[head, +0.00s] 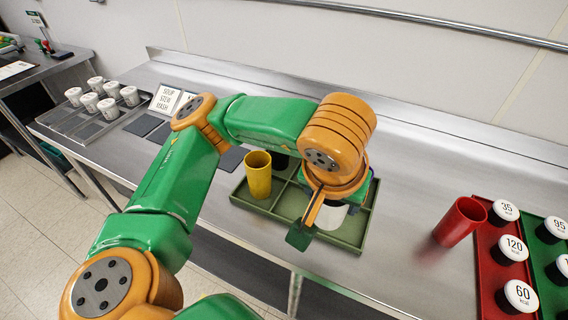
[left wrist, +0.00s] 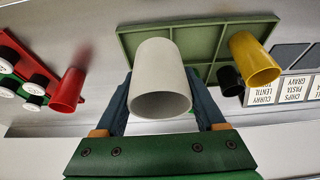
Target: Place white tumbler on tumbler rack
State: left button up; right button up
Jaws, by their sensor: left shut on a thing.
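The white tumbler (head: 331,216) is in my left gripper (head: 326,220), partly hidden by a finger and the wrist in the head view. In the left wrist view the white tumbler (left wrist: 160,78) sits between the two fingers (left wrist: 160,104), its open mouth facing the camera. The tumbler rack (head: 354,245) is an olive-green tray with divided compartments. The tumbler is over its right front part; I cannot tell whether it touches the rack. The rack also shows behind the tumbler in the left wrist view (left wrist: 203,37). My right gripper is out of view.
A yellow tumbler (head: 257,178) stands in the rack's left part, with a black tumbler (left wrist: 229,80) beside it. A red tumbler (head: 461,221) is on the counter at right, by red and green boards with white-lidded weights. White cups (head: 89,103) stand far left.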

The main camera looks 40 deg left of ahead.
pick_arm(q)
jog(key=w+a+f, duration=0.4)
jog(key=b, duration=0.3)
send_near(303, 198)
jog(key=shift+w+d+f, duration=0.5)
jog(key=shift+w+d, duration=0.1)
jog(key=shift+w, duration=0.25)
jog(key=shift+w+a+f, duration=0.2)
jog(key=shift+a+f, duration=0.55)
jog(key=shift+a, duration=0.15)
notch_tip(303, 198, down, 2)
jog(key=shift+w+d+f+p, duration=0.1)
jog(key=shift+d+p, duration=0.05)
jog(key=shift+p, duration=0.25)
jog(key=shift+f, duration=0.25)
jog(key=shift+f+b, duration=0.25)
jog(key=shift+b, duration=0.1)
jog(key=o, duration=1.1)
jog(key=shift+r, duration=0.1)
jog(key=shift+c, duration=0.2)
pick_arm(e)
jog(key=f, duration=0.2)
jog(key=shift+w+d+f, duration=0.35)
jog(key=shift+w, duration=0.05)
